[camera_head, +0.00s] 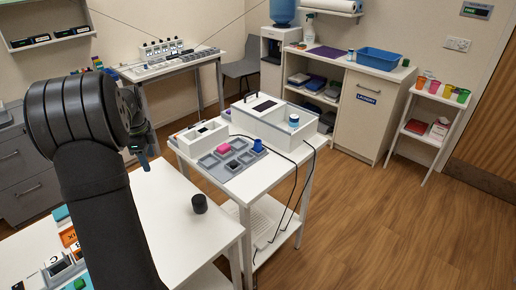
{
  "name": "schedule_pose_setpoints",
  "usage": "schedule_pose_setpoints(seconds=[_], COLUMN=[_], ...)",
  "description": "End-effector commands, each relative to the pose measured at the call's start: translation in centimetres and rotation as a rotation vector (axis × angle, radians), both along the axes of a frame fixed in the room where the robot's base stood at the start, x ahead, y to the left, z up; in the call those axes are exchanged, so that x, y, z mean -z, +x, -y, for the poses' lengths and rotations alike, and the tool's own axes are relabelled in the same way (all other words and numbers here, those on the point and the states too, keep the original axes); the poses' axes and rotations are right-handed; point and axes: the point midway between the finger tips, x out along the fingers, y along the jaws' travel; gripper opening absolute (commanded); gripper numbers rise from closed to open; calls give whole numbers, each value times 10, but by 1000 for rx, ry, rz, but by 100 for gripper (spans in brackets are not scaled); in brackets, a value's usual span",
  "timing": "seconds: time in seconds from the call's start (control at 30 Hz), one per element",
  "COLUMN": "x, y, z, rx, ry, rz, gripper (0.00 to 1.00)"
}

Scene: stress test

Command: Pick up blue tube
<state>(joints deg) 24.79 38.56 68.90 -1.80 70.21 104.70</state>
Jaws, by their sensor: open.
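A small blue cylinder (257,146), which looks like the blue tube, stands at the right of a grey compartment tray (232,166) on the middle white table. A pink block (239,145) sits in the tray to its left. My dark arm fills the left foreground. My gripper (143,160) shows only in part behind the arm, over the near white table's far side. It is open, with nothing seen between its fingers. It is well left of the blue cylinder and apart from it.
A white open box (273,124) with a blue-and-white jar (293,120) stands behind the tray, and a smaller white box (202,138) stands left of it. A black cup (199,203) stands on the near table (175,225). Black cables hang over the middle table's right side.

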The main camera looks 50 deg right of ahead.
Motion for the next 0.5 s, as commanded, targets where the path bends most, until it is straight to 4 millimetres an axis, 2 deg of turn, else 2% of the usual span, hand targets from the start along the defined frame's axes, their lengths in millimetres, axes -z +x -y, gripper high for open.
schedule_pose_setpoints(seconds=[0.03, 0.17, 0.3, 0.4, 0.5], x=[-8, -31, -56, -72, -84], y=[-1, -14, -43, -70, -95], z=[35, 120, 207, 260, 299], rx=[-43, -205, -376, -484, -569], ry=[-20, -79, -140, -178, -203], rz=[5, 1, -28, -59, -91], gripper=[54, 54, 54, 54, 54])
